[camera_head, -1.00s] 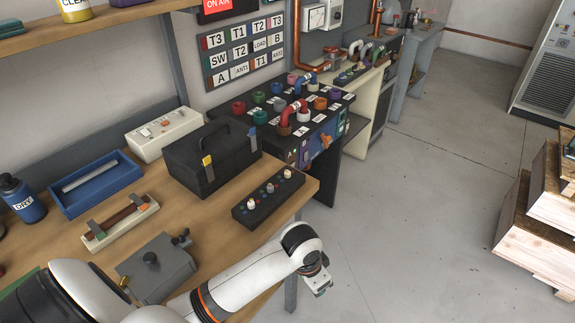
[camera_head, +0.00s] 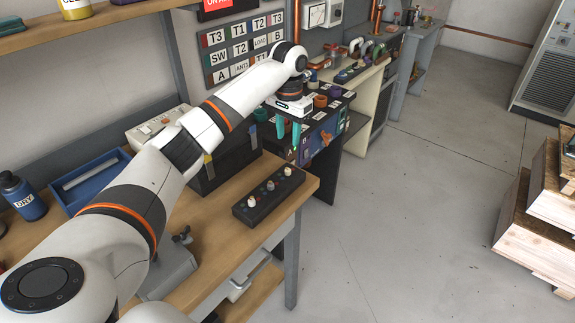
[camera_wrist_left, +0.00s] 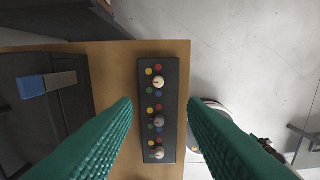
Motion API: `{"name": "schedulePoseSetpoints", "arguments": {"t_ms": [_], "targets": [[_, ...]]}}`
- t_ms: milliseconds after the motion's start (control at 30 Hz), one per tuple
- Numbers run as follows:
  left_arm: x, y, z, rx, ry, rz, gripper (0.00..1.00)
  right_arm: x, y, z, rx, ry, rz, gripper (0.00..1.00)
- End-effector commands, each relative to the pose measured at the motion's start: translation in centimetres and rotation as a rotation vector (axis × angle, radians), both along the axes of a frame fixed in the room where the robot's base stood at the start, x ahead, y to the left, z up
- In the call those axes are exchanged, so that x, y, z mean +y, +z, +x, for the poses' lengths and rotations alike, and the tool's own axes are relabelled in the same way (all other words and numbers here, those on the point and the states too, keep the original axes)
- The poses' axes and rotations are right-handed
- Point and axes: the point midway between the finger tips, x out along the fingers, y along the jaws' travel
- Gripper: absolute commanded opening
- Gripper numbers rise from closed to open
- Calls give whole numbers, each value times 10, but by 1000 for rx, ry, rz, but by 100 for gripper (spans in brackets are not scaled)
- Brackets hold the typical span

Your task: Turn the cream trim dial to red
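A black dial panel (camera_head: 262,208) lies near the table's front right edge, with three pale knobs in a row. The far knob looks like the cream trim dial (camera_head: 287,172); in the left wrist view the cream dial (camera_wrist_left: 159,82) is the top one, with yellow, red, green and blue dots around it. Its pointer setting is too small to read. My left gripper (camera_head: 289,131) has teal fingers, open and empty, pointing down, high above the panel. My right gripper is not in view.
A black case (camera_head: 228,161) stands left of the panel, partly behind my left arm. A bench with coloured knobs and plugs (camera_head: 325,118) stands beyond the table.

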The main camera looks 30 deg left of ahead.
Motion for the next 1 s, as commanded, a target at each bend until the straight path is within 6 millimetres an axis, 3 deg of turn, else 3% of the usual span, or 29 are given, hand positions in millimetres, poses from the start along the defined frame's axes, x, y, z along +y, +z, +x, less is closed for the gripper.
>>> {"name": "schedulePoseSetpoints", "arguments": {"t_ms": [167,500,700,1000], "targets": [[4,-9,0,4,12,-3,39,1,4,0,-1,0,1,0],[3,-74,-1,5,10,-3,39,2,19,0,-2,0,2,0],[3,-103,0,2,10,-4,39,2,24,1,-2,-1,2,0],[3,-115,0,-1,9,-3,39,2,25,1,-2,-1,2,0]]}}
